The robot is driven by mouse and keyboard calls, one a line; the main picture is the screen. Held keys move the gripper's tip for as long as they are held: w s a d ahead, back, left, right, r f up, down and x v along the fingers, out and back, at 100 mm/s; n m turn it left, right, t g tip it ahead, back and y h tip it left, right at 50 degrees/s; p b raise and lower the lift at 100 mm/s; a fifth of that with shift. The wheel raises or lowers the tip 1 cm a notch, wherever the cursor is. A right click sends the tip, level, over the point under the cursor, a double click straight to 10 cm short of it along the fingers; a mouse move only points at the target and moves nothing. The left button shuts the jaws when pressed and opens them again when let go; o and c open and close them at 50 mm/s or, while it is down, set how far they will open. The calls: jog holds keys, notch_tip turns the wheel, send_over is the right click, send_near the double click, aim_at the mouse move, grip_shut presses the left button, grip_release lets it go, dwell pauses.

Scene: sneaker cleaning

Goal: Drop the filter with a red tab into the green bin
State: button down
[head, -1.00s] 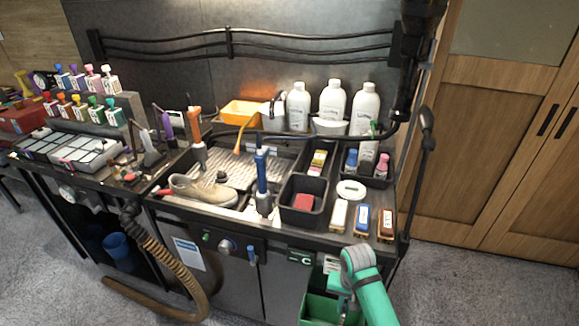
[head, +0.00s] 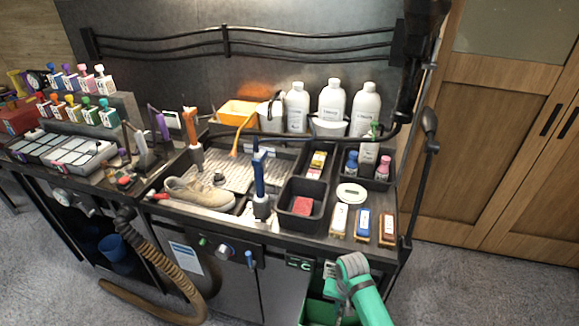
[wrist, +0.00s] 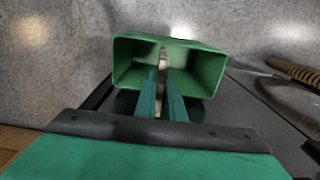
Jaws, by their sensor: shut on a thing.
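The green bin (wrist: 205,70) shows in the wrist view with its open mouth around the ends of my gripper's fingers. It also shows low in the head view (head: 317,312), at the front of the workbench, partly behind my arm. My gripper (wrist: 164,82) is shut on a thin, pale thing (wrist: 163,58), seen edge-on, over or inside the bin's mouth; the exact depth is unclear. It is likely the filter, but I cannot make out a red tab on it.
The workbench above the bin holds a sneaker (head: 200,192), a black tray with a red block (head: 302,206), several brushes and white bottles (head: 333,104). A brown ribbed hose (head: 165,265) hangs at the left front. Grey floor lies around the bin.

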jog(key=shift+f, duration=0.15)
jog(key=c, duration=1.8)
grip_release()
jog(key=shift+o, duration=0.2)
notch_tip(320, 180, up, 11)
jog(key=shift+f, duration=0.1)
